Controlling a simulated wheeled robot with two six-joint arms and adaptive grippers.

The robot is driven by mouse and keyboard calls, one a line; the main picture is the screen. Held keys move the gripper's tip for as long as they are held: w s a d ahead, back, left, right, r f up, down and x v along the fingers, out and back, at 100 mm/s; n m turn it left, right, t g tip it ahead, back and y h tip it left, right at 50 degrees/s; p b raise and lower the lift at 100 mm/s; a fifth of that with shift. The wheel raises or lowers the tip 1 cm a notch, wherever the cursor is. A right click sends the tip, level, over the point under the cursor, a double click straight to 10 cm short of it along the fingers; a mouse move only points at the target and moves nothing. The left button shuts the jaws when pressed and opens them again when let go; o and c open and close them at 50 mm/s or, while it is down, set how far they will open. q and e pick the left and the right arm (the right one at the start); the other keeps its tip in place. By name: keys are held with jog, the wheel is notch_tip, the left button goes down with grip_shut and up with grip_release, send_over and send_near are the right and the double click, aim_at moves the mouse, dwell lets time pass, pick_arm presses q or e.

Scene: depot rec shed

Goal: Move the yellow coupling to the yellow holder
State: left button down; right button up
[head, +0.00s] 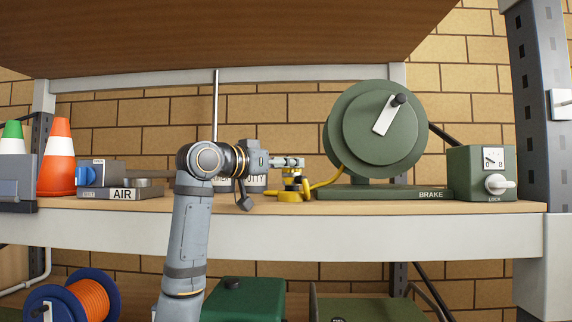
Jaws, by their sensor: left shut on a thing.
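My left gripper (297,163) reaches to the right over the shelf and is shut on the yellow coupling (291,184), a small yellow and dark piece below its fingertips. A yellow hose (326,183) curves from beside the coupling towards the green reel. A low yellow piece (290,197), which looks like the yellow holder, is at shelf level directly under the coupling. I cannot tell whether the coupling is seated in it or just above it. My right gripper is not in view.
The green reel (350,130) with a crank stands on a base marked BRAKE, right of the gripper. A green lock box (480,172) is farther right. A labelled grey block (222,185) is partly hidden behind my arm.

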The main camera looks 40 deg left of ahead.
pick_arm(q)
jog(key=shift+s+d+f, duration=0.1)
jog(key=shift+s+f, duration=0.05)
jog(key=shift+f, duration=0.1)
jog(key=c, duration=0.7)
grip_release()
jog(key=shift+o, duration=0.2)
jog(key=shift+s, duration=0.1)
jog(key=shift+s, duration=0.3)
jog(key=s+a, duration=0.2)
jog(key=s, duration=0.9)
